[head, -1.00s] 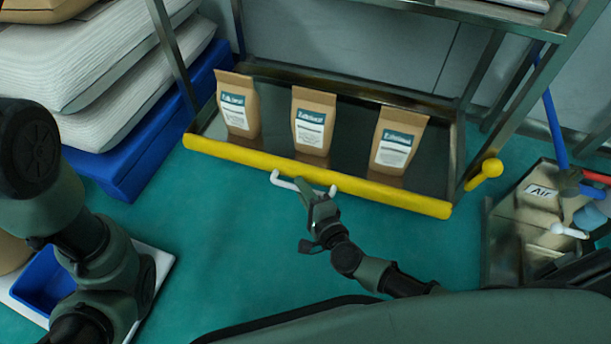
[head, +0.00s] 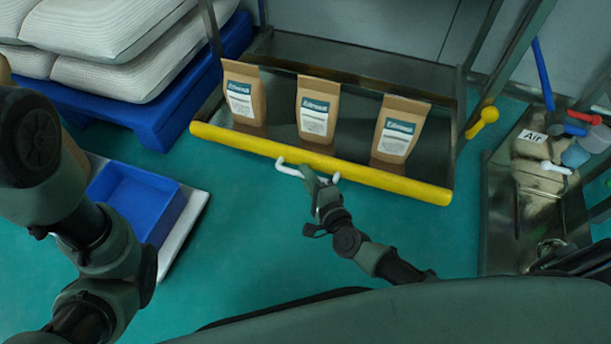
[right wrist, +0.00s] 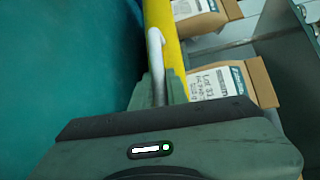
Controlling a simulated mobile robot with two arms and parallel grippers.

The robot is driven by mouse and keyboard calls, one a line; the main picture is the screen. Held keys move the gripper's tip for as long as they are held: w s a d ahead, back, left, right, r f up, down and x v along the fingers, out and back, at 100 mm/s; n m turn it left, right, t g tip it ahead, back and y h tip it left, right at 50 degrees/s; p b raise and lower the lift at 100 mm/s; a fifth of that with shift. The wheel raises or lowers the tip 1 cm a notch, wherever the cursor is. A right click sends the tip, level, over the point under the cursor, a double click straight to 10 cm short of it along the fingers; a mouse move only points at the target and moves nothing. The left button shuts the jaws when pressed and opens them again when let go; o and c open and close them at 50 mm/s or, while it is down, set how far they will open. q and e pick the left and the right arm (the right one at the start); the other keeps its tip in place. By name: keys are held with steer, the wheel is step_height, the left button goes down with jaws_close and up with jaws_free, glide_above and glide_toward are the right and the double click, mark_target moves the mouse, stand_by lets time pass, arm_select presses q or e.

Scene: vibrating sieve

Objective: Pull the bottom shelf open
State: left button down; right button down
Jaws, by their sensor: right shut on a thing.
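The bottom shelf is a dark metal tray with a thick yellow front bar (head: 390,181) in the head view. It stands out in front of the rack, with a dark surface showing behind it. A white handle (head: 288,169) is fixed to the front of the bar. My right gripper (head: 318,183) is shut on the handle. In the right wrist view, the handle (right wrist: 155,48) runs between the fingers, beside the yellow bar (right wrist: 163,15). My left arm shows at the left, but its gripper is out of view.
Three upright brown bags (head: 318,108) stand on the shelf. A blue pallet with white sacks (head: 120,60) is at the upper left. A blue bin (head: 140,200) is at the lower left. The green floor before the shelf is clear.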

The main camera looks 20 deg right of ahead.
steer(key=shift+s+a, duration=0.2)
steer(key=shift+s, duration=0.05)
steer(key=c, duration=1.4)
jaws_free()
